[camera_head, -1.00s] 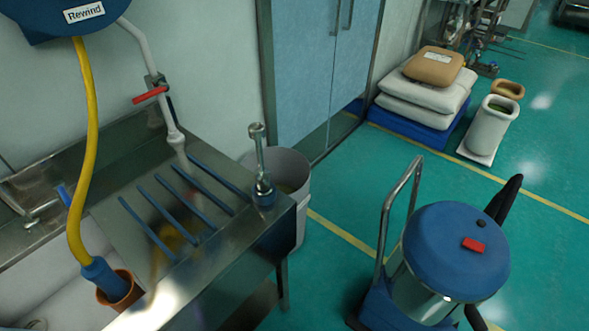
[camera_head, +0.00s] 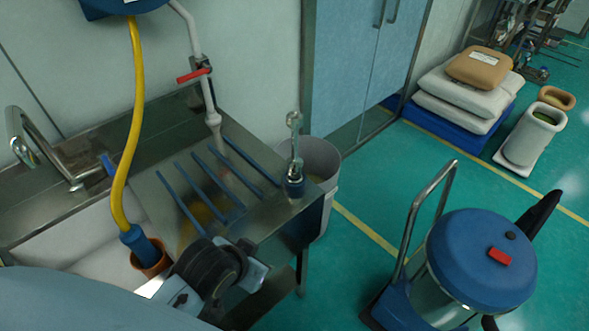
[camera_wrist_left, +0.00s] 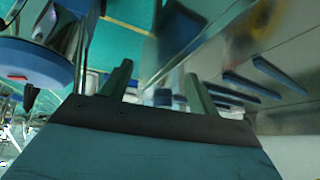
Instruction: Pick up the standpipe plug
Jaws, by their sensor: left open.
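The standpipe plug, which I take to be the upright chrome piece with a blue base (camera_head: 294,160), stands at the right end of the steel drainboard (camera_head: 262,222). My left arm comes in at the bottom left of the head view, its dark wrist in front of the drainboard's near edge. The plug is farther back and to the right, apart from the arm. In the left wrist view my left gripper (camera_wrist_left: 158,84) shows two fingers spread apart, with nothing clearly held. I cannot clearly make out the plug in that view. My right gripper is not in view.
Blue ribs (camera_head: 222,180) lie across the drainboard. A yellow hose (camera_head: 131,130) hangs into an orange-brown cup (camera_head: 152,262) at the sink. A grey bin (camera_head: 322,165) stands behind the plug. A blue-topped vacuum (camera_head: 480,260) stands on the floor to the right.

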